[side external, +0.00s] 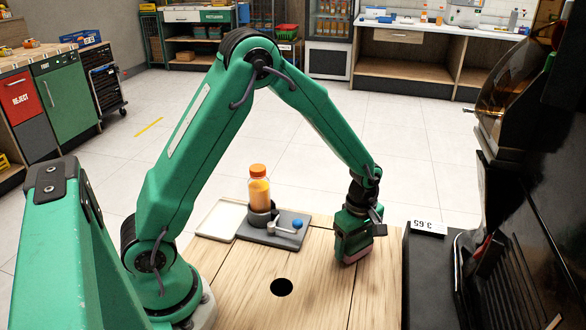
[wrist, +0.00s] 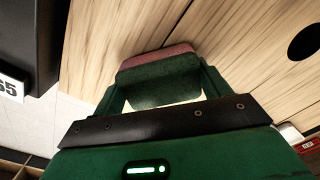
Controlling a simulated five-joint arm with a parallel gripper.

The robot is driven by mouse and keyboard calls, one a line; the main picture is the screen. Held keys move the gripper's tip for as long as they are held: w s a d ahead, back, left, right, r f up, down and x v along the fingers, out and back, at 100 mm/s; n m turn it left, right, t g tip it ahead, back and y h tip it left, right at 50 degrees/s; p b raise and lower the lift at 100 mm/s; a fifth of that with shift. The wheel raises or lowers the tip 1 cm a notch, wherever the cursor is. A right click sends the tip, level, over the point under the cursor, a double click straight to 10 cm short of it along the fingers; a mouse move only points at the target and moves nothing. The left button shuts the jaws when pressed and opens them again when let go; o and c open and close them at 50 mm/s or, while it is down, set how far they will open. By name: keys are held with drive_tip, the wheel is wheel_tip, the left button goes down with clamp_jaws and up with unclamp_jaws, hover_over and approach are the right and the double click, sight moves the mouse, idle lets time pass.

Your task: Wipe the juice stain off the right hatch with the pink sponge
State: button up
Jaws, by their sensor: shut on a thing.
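My gripper (side external: 356,232) points down near the right edge of the wooden worktop and is shut on the pink sponge (side external: 352,258). In the wrist view the sponge's pink edge (wrist: 158,56) shows beyond a dark green layer, between the two fingers of my gripper (wrist: 158,84). The sponge is at or just above the wood; I cannot tell if it touches. The black juicer (side external: 520,220) stands at the right, partly cut off by the frame. I cannot make out the right hatch or a juice stain in either view.
A bottle of juice with an orange cap (side external: 259,188) stands in a holder on a grey plate (side external: 292,221). A pale tray (side external: 219,219) lies left of it. The worktop (side external: 235,285) has a round dark hole (side external: 282,287). A price tag (side external: 427,228) stands right of my gripper.

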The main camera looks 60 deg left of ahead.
sight(355, 241)
drive_tip(key=shift+s+a+f, duration=0.6)
drive_tip(key=shift+s+a, duration=0.6)
drive_tip(key=shift+w+d, duration=0.65)
drive_tip(key=shift+w+d+r, duration=0.1)
drive_tip(key=shift+w+d, duration=0.45)
drive_tip(key=shift+r, duration=3.95)
